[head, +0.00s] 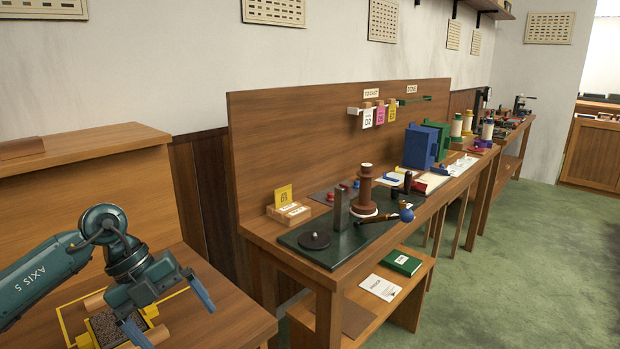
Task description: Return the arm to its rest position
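My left arm (45,278), teal and marked "AXIS 5", comes in from the left over the near wooden table. Its gripper (170,315) points down with two blue fingers set wide apart; I see nothing held between them. Below and behind it is a yellow-framed tray (68,328) with wooden cylinder-like pieces and a dark speckled block (107,328), partly hidden by the gripper. I cannot tell whether the fingers touch the tray. My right gripper is not in view.
A workbench (335,277) to the right carries a dark green board (285,240) with a post and brown spool-like stand, plus blue (420,147) and green boxes. A gap separates it from the near table (230,318). Green floor (540,270) is clear at right.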

